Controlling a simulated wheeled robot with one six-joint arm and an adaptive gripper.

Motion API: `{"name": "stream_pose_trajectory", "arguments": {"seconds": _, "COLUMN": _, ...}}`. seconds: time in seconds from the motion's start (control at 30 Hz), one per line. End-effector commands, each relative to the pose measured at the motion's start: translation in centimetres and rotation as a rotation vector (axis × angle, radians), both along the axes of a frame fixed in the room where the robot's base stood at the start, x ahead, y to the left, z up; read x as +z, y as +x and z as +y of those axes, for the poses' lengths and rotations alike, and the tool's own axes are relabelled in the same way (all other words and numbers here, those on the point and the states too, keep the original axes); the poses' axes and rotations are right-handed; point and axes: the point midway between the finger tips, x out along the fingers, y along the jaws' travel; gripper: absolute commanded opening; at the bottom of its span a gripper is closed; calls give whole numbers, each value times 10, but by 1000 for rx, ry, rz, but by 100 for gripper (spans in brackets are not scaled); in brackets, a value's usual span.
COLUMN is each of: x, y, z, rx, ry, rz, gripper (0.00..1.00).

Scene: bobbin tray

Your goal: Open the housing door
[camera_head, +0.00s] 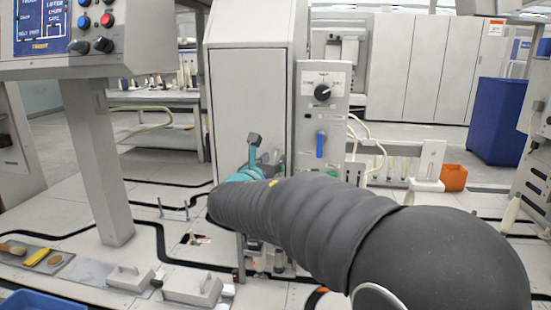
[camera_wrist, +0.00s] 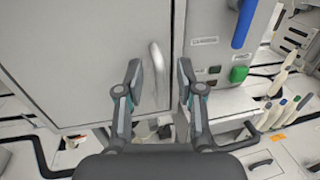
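The housing door (camera_wrist: 85,55) is a flat grey panel, and it also shows in the head view (camera_head: 247,95). It looks shut, with a narrow seam along its right edge in the wrist view. A curved pale metal handle (camera_wrist: 157,65) stands upright near that edge. My gripper (camera_wrist: 160,78) is open, with one finger on each side of the handle in the picture. I see no clear contact between fingers and handle. In the head view my gripper (camera_head: 253,150) is at the lower part of the door, and my arm hides the handle.
Right of the door is a panel with a black knob (camera_head: 322,92) and a blue lever (camera_head: 320,144); a green button (camera_wrist: 239,74) shows below. A control console (camera_head: 60,66) stands at left. An orange bin (camera_head: 453,177) and blue bin (camera_head: 497,120) are at right.

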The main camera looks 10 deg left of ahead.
Motion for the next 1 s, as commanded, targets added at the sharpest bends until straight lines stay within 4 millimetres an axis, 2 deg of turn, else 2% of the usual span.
{"name": "stream_pose_trajectory", "arguments": {"seconds": 0.2, "x": 0, "y": 19, "z": -3, "rx": 0, "ry": 0, "rz": 1, "gripper": 37}}
{"name": "stream_pose_trajectory", "arguments": {"seconds": 0.53, "x": 0, "y": 21, "z": -3, "rx": 1, "ry": 0, "rz": 1, "gripper": 37}}
{"name": "stream_pose_trajectory", "arguments": {"seconds": 0.57, "x": 0, "y": 21, "z": -3, "rx": 1, "ry": 0, "rz": 1, "gripper": 32}}
{"name": "stream_pose_trajectory", "arguments": {"seconds": 0.7, "x": 0, "y": 21, "z": -3, "rx": 1, "ry": 0, "rz": 1, "gripper": 0}}
{"name": "stream_pose_trajectory", "arguments": {"seconds": 1.0, "x": 0, "y": 22, "z": -6, "rx": -9, "ry": 1, "rz": 1, "gripper": 0}}
